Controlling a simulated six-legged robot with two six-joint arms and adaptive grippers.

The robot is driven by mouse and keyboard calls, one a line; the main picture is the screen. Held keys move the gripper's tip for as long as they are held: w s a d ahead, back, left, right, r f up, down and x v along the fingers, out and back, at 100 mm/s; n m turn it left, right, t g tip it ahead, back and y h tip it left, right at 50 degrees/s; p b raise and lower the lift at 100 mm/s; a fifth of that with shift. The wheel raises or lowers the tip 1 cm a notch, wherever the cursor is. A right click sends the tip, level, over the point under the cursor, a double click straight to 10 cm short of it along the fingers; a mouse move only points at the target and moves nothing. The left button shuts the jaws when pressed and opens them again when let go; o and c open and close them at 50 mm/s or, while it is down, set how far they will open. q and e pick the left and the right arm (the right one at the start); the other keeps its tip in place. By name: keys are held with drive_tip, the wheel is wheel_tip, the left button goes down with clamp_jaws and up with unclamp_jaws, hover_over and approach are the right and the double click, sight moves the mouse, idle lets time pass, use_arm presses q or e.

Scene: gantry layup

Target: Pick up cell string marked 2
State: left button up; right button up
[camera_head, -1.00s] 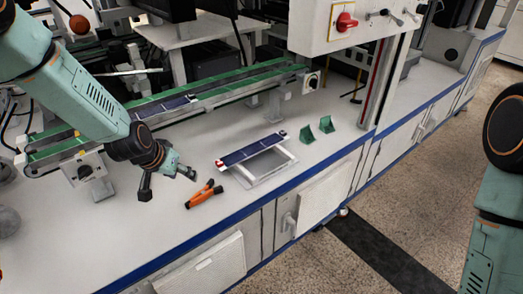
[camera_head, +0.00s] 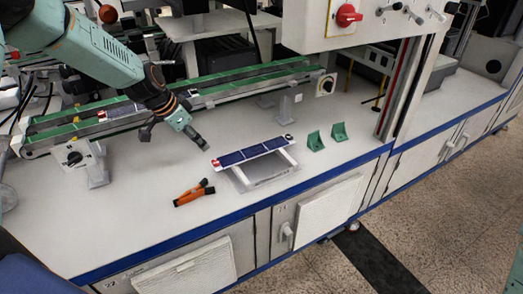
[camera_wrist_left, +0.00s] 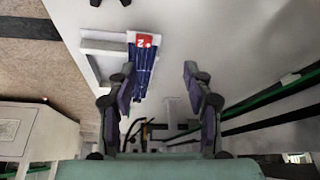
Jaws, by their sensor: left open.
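The cell string (camera_head: 252,151) is a dark blue strip lying on a white stand (camera_head: 285,157) on the bench. It has a red tag at its left end. In the left wrist view the tag on the cell string (camera_wrist_left: 144,58) reads 2. My left gripper (camera_head: 172,138) is open and empty, above the bench to the left of the string and apart from it. In the left wrist view the left gripper's (camera_wrist_left: 158,85) fingers are spread, with the string beyond the left finger, which hides part of it. My right gripper is not in view.
A green-belted conveyor (camera_head: 240,88) runs behind the stand, with another dark blue strip (camera_head: 122,111) on it. An orange and black tool (camera_head: 194,193) lies in front of the stand. Two green brackets (camera_head: 315,141) stand to its right. The bench's left front is clear.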

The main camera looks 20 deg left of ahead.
sight(213, 162)
use_arm(q)
drive_tip(key=shift+w+d+f+m+g+h+b, duration=0.15)
drive_tip(key=shift+d+f+m+b, duration=0.35)
drive_tip(key=shift+f+b, duration=0.55)
drive_tip(key=shift+w+d+f+m+g+h+b, duration=0.15)
drive_tip(key=shift+d+f+m+b, duration=0.3)
drive_tip(key=shift+f, duration=1)
drive_tip(key=shift+w+d+f+m+g+b, duration=0.2)
drive_tip(key=shift+d+f+m+b, duration=0.25)
drive_tip(key=shift+f+b, duration=0.7)
drive_tip(key=shift+f, duration=0.1)
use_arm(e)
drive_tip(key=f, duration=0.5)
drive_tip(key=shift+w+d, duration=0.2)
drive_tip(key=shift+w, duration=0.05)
use_arm(q)
drive_tip(key=shift+d, duration=0.1)
drive_tip(key=shift+c, duration=0.3)
clamp_jaws()
